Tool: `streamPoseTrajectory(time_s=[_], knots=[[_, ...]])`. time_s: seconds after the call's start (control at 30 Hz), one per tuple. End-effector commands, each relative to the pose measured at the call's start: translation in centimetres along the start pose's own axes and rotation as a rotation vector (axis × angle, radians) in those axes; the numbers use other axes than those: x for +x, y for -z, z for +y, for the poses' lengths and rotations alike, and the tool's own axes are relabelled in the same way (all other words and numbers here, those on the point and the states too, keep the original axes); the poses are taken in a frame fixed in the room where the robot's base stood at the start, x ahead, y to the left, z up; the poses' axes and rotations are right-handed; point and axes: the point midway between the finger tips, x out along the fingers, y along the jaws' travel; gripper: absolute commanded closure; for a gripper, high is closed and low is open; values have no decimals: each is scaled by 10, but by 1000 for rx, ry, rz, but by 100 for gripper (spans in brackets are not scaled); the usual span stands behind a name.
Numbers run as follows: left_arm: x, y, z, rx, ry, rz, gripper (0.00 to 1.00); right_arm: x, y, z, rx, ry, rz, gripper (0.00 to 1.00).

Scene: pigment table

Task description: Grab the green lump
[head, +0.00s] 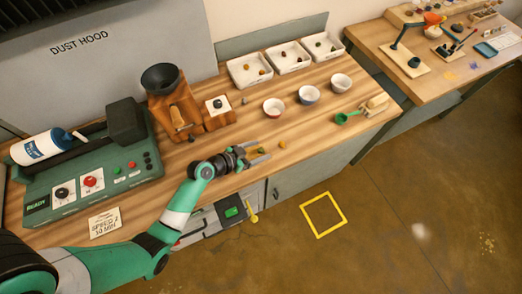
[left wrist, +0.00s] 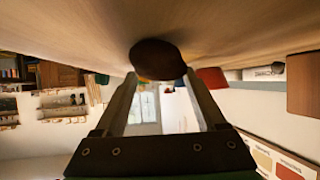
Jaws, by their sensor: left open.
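My left gripper (head: 263,151) is open, low over the front part of the wooden table, with its fingers pointing right. An orange-yellow lump (head: 282,145) lies a little beyond the fingertips. In the left wrist view, which is turned over, a dark brown-looking lump (left wrist: 157,60) sits between the tips of my open left gripper (left wrist: 160,80); its colour does not look green there. It hides most of what lies behind it. My right gripper is not in view.
White trays (head: 248,72) with lumps are at the back. A wooden grinder (head: 175,112) and a green machine (head: 95,165) stand to the left, a green scoop (head: 345,117) to the right.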

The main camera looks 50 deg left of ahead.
Motion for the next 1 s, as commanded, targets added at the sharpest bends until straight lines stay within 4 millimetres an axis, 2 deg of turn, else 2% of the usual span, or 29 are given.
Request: streamPoseTrajectory(time_s=[0.1,0.5,0.83,1.0], knots=[[0,0,0,0,0,0,27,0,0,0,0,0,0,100],[-1,0,0,0,0,0,99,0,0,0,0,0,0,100],[-1,1,0,1,0,0,100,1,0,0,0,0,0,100],[-7,12,0,2,0,1,100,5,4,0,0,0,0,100]])
